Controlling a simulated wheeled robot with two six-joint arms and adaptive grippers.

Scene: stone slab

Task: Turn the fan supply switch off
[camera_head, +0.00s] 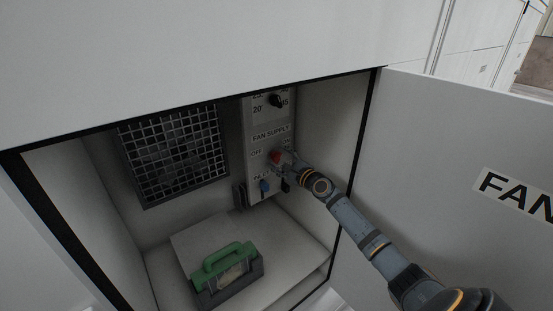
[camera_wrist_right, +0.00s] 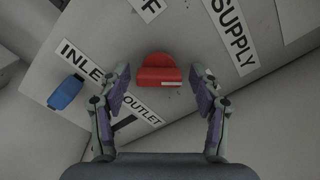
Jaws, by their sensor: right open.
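The fan supply switch (camera_head: 276,156) is a red knob on a grey control panel (camera_head: 257,186) inside the open cabinet. Its label reads FAN SUPPLY, with OFF to its left. In the right wrist view the red knob (camera_wrist_right: 159,72) sits ahead of and between the fingers of my right gripper (camera_wrist_right: 161,92). The fingers are open, with a gap on each side of the knob. In the head view my right gripper (camera_head: 285,164) is at the panel and partly covers the knob and the ON side. My left gripper is out of view.
A blue knob (camera_wrist_right: 66,92) by INLET/OUTLET labels sits below the switch. A black dial (camera_head: 275,101) is above. A green-handled box (camera_head: 228,273) stands on the cabinet floor. A mesh grille (camera_head: 175,152) is at the back. The open door (camera_head: 440,170) is at right, beside my arm.

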